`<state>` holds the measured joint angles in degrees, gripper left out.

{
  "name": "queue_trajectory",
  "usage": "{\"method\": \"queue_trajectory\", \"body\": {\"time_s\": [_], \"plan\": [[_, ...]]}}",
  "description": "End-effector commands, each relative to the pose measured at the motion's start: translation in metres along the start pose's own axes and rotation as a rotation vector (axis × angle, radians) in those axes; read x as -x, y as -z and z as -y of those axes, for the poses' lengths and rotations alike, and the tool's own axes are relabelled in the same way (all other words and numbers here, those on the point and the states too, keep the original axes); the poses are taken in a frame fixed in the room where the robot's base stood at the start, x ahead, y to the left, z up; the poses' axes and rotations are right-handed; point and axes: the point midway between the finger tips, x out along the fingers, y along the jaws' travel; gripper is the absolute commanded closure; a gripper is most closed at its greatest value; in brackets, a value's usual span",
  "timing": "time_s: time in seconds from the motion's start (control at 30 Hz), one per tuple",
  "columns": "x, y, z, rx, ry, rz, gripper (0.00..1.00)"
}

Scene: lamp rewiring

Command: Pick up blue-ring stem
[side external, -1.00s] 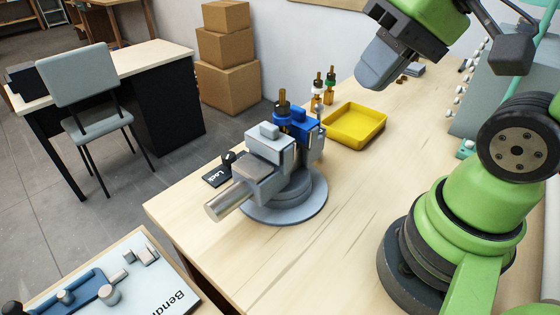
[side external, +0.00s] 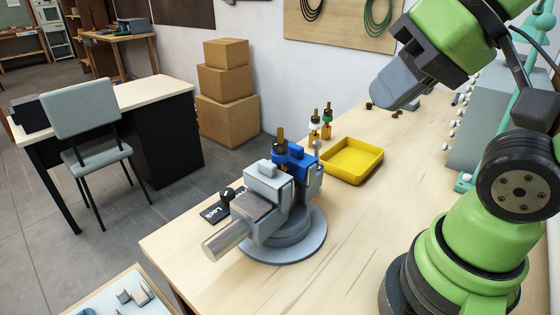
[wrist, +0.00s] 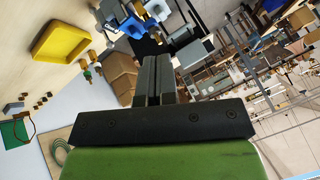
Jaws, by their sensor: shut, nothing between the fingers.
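Two small brass stems stand upright behind the vise in the side view, one with a green ring (side external: 327,120) and one with a pale ring (side external: 314,126). Another brass-topped stem (side external: 281,136) stands upright at the blue part (side external: 298,158) of the grey vise (side external: 268,182). I cannot tell whether its own ring is blue; its lower part is hidden. My gripper (side external: 382,102) is shut and empty, raised over the table to the right of the stems. In the wrist view my gripper (wrist: 158,62) has its fingers together, with stems (wrist: 90,68) to the left.
A yellow tray (side external: 352,178) lies beside the stems; it also shows in the wrist view (wrist: 42,45). Small brass pieces (side external: 397,114) lie on the table below my gripper. A black Lock label (side external: 214,212) lies left of the vise. The table front right of the vise is clear.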

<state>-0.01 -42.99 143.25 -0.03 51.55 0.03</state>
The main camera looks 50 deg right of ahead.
Motion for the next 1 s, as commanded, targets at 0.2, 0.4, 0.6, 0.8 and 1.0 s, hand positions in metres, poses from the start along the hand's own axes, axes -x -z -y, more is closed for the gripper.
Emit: {"method": "queue_trajectory", "body": {"time_s": [0.2, 0.4, 0.6, 0.8, 1.0], "plan": [[-0.0001, 0.0, 0.0, 0.0, 0.0, 0.0, 1.0], [-0.0001, 0.0, 0.0, 0.0, 0.0, 0.001, 0.84], [0.0, 0.0, 0.0, 0.0, 0.0, 0.0, 0.38], [0.0, 0.0, 0.0, 0.0, 0.0, 0.0, 0.36], [-0.0017, 0.0095, 0.0035, 0.0, -0.018, 0.034, 0.36]]}}
